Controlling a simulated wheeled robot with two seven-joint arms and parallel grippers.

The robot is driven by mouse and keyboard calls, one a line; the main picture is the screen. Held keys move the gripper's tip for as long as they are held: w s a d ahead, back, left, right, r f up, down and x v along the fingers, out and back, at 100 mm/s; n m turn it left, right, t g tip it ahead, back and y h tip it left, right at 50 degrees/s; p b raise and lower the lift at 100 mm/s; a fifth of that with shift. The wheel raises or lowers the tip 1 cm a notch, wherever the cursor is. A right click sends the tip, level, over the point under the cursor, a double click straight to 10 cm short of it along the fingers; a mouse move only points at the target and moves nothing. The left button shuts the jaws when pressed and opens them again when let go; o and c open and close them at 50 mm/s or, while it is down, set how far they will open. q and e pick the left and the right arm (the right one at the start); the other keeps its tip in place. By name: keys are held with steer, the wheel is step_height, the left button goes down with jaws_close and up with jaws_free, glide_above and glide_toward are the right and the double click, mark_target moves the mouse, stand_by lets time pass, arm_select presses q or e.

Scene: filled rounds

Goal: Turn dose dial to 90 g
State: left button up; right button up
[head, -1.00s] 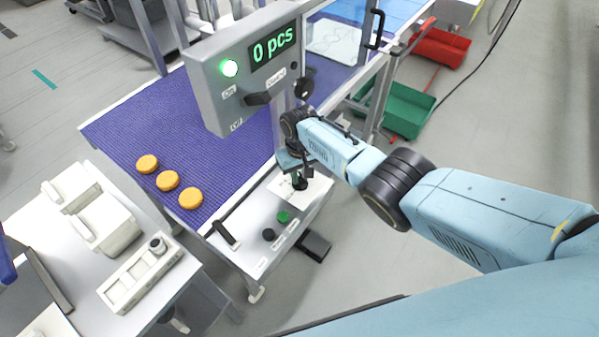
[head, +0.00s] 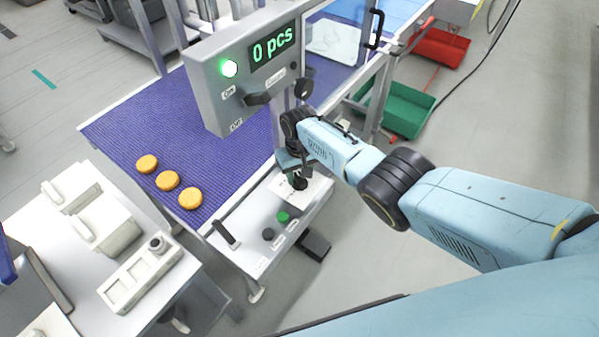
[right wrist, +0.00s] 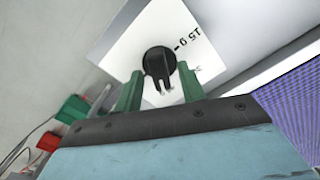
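The dose dial (right wrist: 158,62) is a black round knob on a white plate (right wrist: 125,50) in the right wrist view. A "15 g" mark with a small arrow is printed beside it; another mark is partly hidden. In the head view the dial (head: 299,183) shows small at the machine's near end, partly under my right gripper (head: 294,175). The right gripper's green fingers (right wrist: 160,76) are open, one on each side of the dial's near part. I cannot tell whether they touch it. My left gripper is not in view.
A grey control box (head: 215,85) with a lit green button and "0 pcs" display stands above the blue belt (head: 130,120). Several orange rounds (head: 167,181) lie on the belt. A green button (head: 283,217) and black knob (head: 268,235) sit near the dial. Green (head: 405,112) and red bins (head: 440,48) stand right.

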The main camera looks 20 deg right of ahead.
steer(key=shift+r, duration=0.1)
steer(key=shift+r, duration=0.3)
step_height(320, 180, up, 4)
steer(key=shift+r+p, duration=0.15)
steer(key=shift+p, duration=0.95)
step_height(320, 180, up, 8)
steer(key=shift+r, duration=0.15)
